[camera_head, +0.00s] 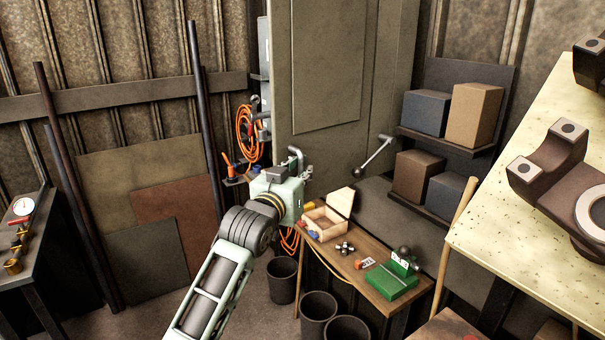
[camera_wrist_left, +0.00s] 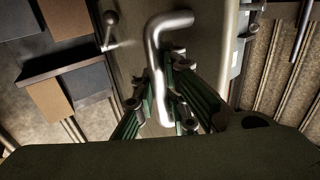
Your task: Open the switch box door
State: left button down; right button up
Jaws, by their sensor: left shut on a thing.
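The switch box door (camera_head: 325,65) is a tall grey-green panel with a recessed face in the upper middle of the head view. Its metal handle (camera_head: 296,153) is near the lower left corner. My left gripper (camera_head: 292,172) is shut on this handle. In the left wrist view the silver bent handle (camera_wrist_left: 155,60) passes between the fingers of my left gripper (camera_wrist_left: 164,104). I cannot tell from these frames whether the door stands ajar. My right gripper is not in view.
A knobbed lever (camera_head: 375,155) and shelves with boxes (camera_head: 474,112) are to the right. Bins (camera_head: 283,282) stand on the floor.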

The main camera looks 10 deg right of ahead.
pick_arm(q)
jog(key=c, duration=2.3)
grip_release()
jog(key=shift+w+a+f, duration=0.1)
jog(key=shift+a+f, duration=0.1)
jog(key=shift+f, duration=0.1)
jog(key=o, duration=0.5)
jog(key=shift+s+a+r, duration=0.2)
jog(key=shift+a+r, duration=0.05)
jog(key=shift+a, duration=0.1)
jog(key=shift+o, duration=0.2)
jog(key=shift+d, duration=0.15)
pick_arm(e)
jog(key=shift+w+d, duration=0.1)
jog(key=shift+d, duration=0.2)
pick_arm(q)
jog(key=shift+d, duration=0.1)
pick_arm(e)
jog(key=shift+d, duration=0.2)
pick_arm(q)
jog(key=v, duration=1.2)
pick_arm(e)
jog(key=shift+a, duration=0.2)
pick_arm(q)
jog(key=shift+f, duration=0.15)
